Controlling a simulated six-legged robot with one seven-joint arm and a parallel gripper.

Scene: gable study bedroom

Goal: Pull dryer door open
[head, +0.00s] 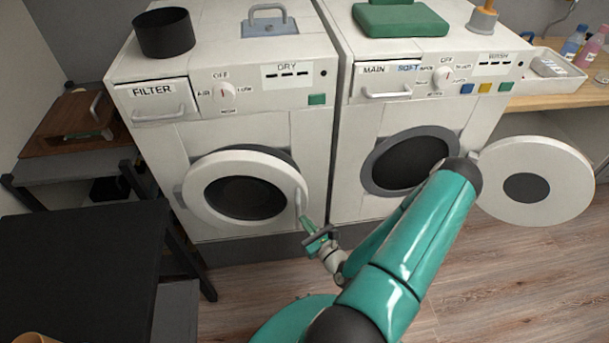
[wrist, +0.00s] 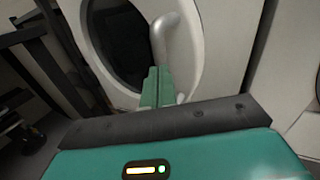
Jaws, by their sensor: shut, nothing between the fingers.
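The dryer (head: 120,75), marked DRY, is the left machine. Its round white door (head: 208,215) has a dark window and seems to stand slightly out from the front, with a dark rim showing behind its upper right edge. The pale door handle (head: 299,202) is on the door's right side; it also shows in the wrist view (wrist: 176,38). My gripper (head: 308,222) is at the handle's lower end, and its green fingers (wrist: 157,82) are together with nothing between them. The fingertips overlap the handle's lower part in the wrist view; I cannot tell whether they touch.
The washer (head: 345,170) stands close on the right, with its round door (head: 538,200) swung wide open to the right. A black table (head: 80,260) is at the left front, near the dryer door's hinge side. Wooden floor (head: 470,290) is clear at the right front.

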